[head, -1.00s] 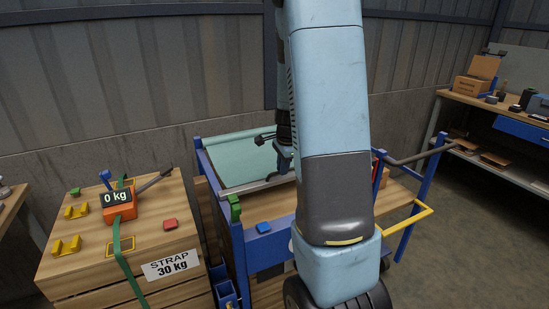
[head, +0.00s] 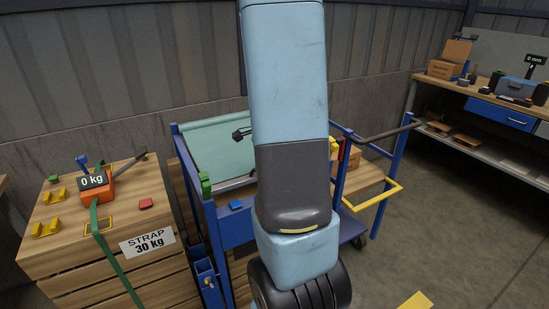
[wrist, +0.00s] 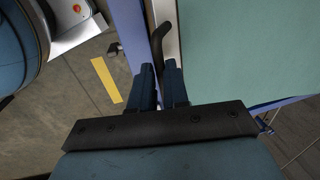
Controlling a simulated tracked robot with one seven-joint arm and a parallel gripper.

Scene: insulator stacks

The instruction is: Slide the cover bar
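The cover bar (wrist: 172,38) is a pale metal strip along the edge of a green sheet (wrist: 240,50) in the wrist view. A dark curved handle (wrist: 159,36) stands at the bar. My gripper (wrist: 161,75) has its two dark fingers close together, with the handle's lower end running between them; it looks shut on the handle. In the head view, part of the bar (head: 235,185) crosses the blue cart at the front of the green sheet (head: 221,148). My arm hides the rest of the bar and the gripper there.
The blue cart frame (head: 228,225) carries a green clip and a blue block. A wooden crate (head: 92,225) with a strap and "0 kg" display stands left. A workbench (head: 485,103) stands at the right. Open floor (head: 450,220) lies between cart and bench.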

